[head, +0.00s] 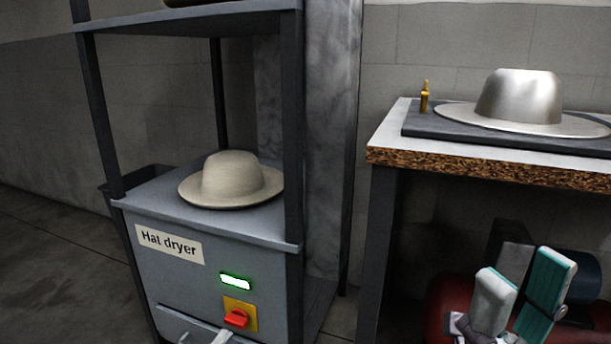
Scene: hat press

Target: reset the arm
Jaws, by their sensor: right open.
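My right gripper (522,292) is at the lower right, below the table edge. Its two fingers, one pale and one with a teal pad, stand apart with nothing between them. My left gripper is not in view. A cream felt hat (230,179) lies brim down on the shelf of the hat dryer (200,262). The dryer has a lit green indicator (235,281) and a red knob (236,318) on a yellow plate. A metal hat form (519,97) sits on a dark plate (430,122) on the table at the right.
A small brass piece (424,97) stands at the plate's back left. The table edge (480,172) overhangs my right gripper. A red cylinder (450,302) is behind the gripper, under the table. Dark rack posts (293,130) frame the dryer shelf. Open floor (50,270) is at the left.

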